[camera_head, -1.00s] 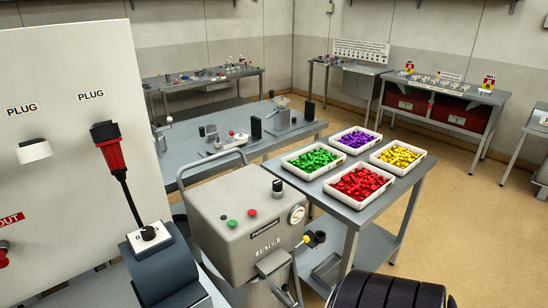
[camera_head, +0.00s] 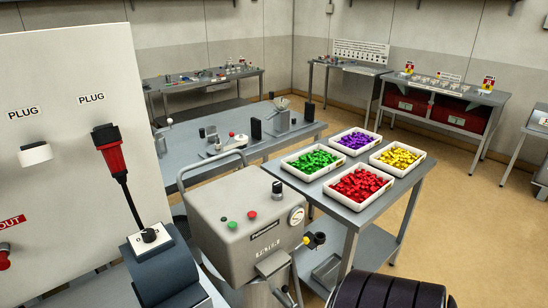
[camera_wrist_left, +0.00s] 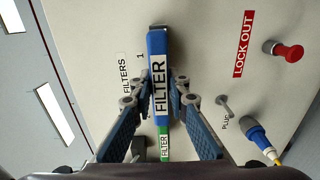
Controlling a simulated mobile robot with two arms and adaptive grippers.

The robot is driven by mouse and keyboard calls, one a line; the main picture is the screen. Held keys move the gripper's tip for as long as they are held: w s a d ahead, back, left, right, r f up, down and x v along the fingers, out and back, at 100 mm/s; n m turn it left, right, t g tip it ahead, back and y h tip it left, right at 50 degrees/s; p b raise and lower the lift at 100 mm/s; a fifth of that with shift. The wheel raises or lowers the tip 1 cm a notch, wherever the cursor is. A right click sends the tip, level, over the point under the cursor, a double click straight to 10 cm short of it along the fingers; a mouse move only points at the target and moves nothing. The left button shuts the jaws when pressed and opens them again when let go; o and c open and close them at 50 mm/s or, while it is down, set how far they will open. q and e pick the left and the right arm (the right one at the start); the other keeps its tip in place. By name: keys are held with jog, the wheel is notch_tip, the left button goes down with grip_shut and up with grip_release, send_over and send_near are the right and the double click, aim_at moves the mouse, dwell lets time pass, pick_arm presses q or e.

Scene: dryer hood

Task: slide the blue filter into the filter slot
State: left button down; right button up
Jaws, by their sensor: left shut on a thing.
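The blue filter (camera_wrist_left: 157,68) with a white FILTER label shows upright in the middle of the left wrist view. My left gripper (camera_wrist_left: 160,78) is shut on it, with a finger on each side. The filter's far end lies before the pale panel (camera_wrist_left: 205,40), near a FILTERS label and the number 1. I cannot tell whether it touches the panel. A green piece (camera_wrist_left: 165,148), also marked FILTER, shows below the blue one. The slot opening is not visible, and the filter may hide it. My right gripper is not in view.
In the left wrist view, a red LOCK OUT knob (camera_wrist_left: 289,52), a metal peg (camera_wrist_left: 229,107) and a blue plug (camera_wrist_left: 258,137) stick out right of the filter. In the head view, a grey cabinet (camera_head: 245,215) and a trolley with several trays (camera_head: 345,210) stand in front.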

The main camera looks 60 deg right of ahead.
pick_arm(q)
jog(key=shift+s+a, duration=0.15)
jog(key=shift+s, duration=0.2)
jog(key=shift+s, duration=0.1)
jog(key=shift+p, duration=0.4)
dwell(0.5)
jog(key=shift+p+v, duration=0.7)
jog(key=shift+v, duration=1.05)
